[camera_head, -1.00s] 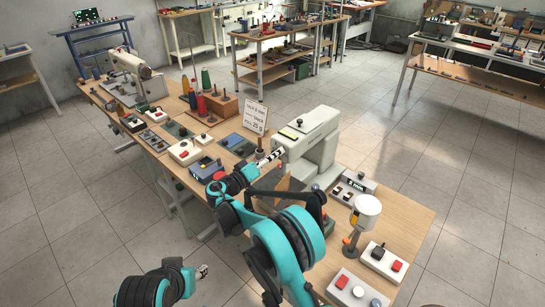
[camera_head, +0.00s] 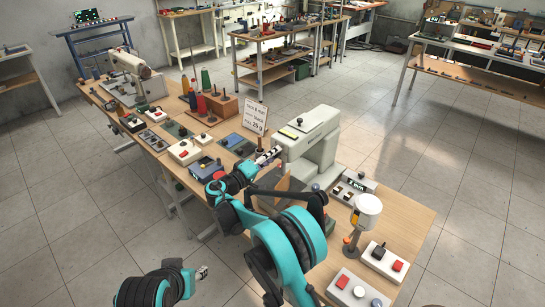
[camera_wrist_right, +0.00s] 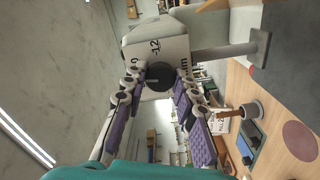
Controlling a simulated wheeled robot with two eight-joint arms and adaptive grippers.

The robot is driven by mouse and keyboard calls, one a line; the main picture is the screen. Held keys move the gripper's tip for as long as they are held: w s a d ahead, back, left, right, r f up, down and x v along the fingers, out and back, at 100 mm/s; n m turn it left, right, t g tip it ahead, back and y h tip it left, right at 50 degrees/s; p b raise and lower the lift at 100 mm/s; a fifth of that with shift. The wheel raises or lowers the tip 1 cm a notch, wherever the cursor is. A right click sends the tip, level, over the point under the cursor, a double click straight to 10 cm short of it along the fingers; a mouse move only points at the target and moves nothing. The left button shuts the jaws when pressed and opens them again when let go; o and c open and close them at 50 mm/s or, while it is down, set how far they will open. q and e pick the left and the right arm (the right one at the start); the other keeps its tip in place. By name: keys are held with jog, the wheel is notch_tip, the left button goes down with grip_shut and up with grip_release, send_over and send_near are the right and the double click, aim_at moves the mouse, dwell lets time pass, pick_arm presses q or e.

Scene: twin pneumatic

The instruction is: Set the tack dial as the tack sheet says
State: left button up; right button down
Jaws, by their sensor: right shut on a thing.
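The tack dial (camera_wrist_right: 160,75) is a dark round knob on the pale front face of a sewing machine (camera_head: 318,138). Markings including "12" and "mm" show around it in the right wrist view. My right gripper (camera_head: 277,151) is at the machine's head end, and its two fingers (camera_wrist_right: 160,88) are shut on the dial from both sides. The tack sheet (camera_head: 255,117) stands upright left of the machine; its small print is only partly legible. My left gripper (camera_head: 202,272) is low in the head view, away from the bench, too small to judge its jaws.
Thread cones (camera_head: 206,80) and another sewing machine (camera_head: 135,68) stand farther along. Tiled floor surrounds the bench.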

jog(key=shift+n+b, duration=0.4)
jog(key=shift+n, duration=3.4)
jog(key=c, duration=1.2)
grip_release()
jog(key=v, duration=1.2)
